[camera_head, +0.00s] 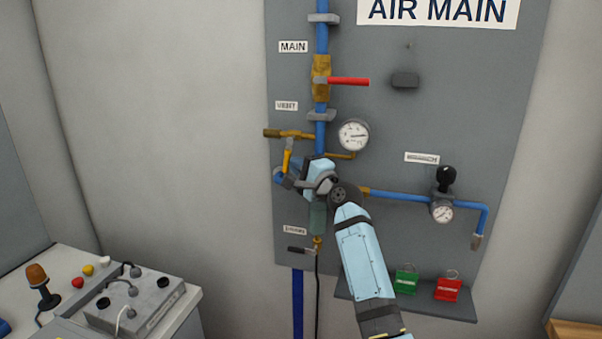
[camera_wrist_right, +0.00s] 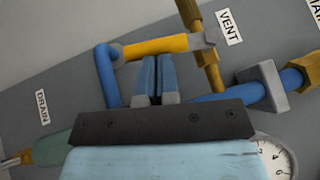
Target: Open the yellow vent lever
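The yellow vent lever (camera_head: 286,160) hangs down, slightly tilted, from the brass vent valve (camera_head: 291,134) on the grey panel. In the right wrist view the lever (camera_wrist_right: 156,46) runs across just beyond my right fingertips. My right gripper (camera_head: 288,178) is at the lever's lower end. In the wrist view its two fingers (camera_wrist_right: 158,62) are together with only a thin gap, and the lever is not between them. The tips look very close to the lever; I cannot tell whether they touch. A bent blue piece (camera_wrist_right: 105,75) adjoins the lever's end. My left gripper is not in view.
The blue main pipe (camera_head: 322,40) with a red handle (camera_head: 348,82) runs close beside the vent valve. A gauge (camera_head: 354,134) sits to the right. The drain handle (camera_head: 301,250) is below. The wall left of the panel is clear.

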